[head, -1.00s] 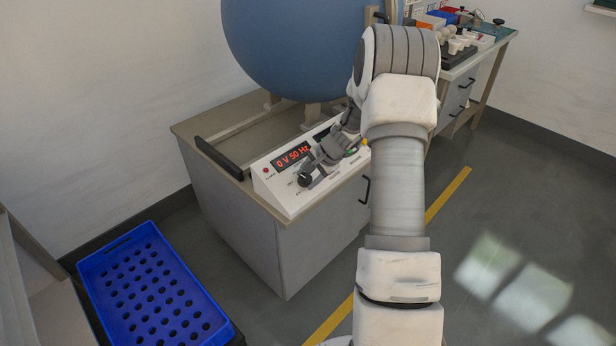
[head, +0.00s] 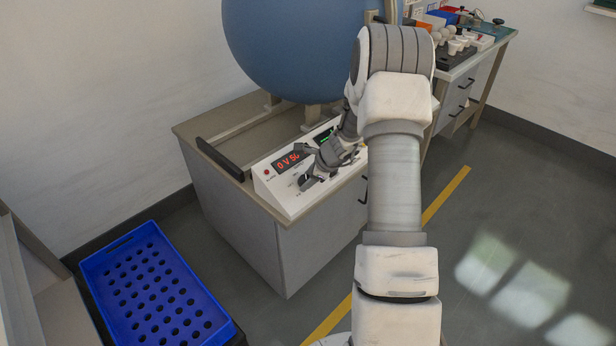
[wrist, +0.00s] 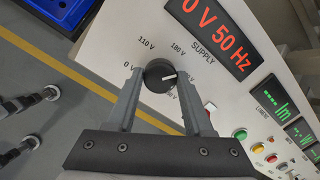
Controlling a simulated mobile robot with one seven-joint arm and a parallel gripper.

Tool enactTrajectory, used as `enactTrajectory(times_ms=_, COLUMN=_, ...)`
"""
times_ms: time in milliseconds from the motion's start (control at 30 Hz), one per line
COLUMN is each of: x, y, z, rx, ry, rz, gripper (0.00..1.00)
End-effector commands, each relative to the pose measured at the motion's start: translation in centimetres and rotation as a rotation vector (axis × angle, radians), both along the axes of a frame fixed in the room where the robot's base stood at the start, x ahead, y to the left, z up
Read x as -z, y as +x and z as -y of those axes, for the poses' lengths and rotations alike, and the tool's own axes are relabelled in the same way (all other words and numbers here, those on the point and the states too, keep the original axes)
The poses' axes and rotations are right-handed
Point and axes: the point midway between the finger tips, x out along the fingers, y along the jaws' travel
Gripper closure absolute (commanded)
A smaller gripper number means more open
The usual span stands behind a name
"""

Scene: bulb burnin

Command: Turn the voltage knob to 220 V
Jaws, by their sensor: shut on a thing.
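The black round voltage knob (wrist: 160,75) sits on the white sloped control panel (wrist: 100,48). My gripper (wrist: 161,78) is shut on it, one finger on each side. The knob's white mark points right, towards a label partly hidden by the right finger. The labels 0 V, 110 V and 180 V are readable around its left and top. The red supply display (wrist: 212,28) reads 0 V 50 Hz. In the head view, my gripper (head: 312,177) is at the panel's left part and covers part of the display (head: 288,160).
Buttons (wrist: 240,134) and two green displays (wrist: 270,118) lie to the right on the panel. A big blue sphere (head: 290,45) stands behind it. A blue crate with holes (head: 120,250) is at lower left. A workbench (head: 480,55) stands at the back right.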

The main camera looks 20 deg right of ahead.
Motion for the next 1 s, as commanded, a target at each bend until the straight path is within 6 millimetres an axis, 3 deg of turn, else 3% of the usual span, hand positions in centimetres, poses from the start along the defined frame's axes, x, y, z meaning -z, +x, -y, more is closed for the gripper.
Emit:
enactTrajectory(times_ms=500, x=-0.13, y=0.0, z=-0.03, rx=0.316, ry=0.149, rz=-0.054, gripper=1.0)
enactTrajectory(times_ms=1000, x=-0.02, y=0.0, z=-0.03, rx=0.382, ry=0.182, rz=-0.066, gripper=1.0)
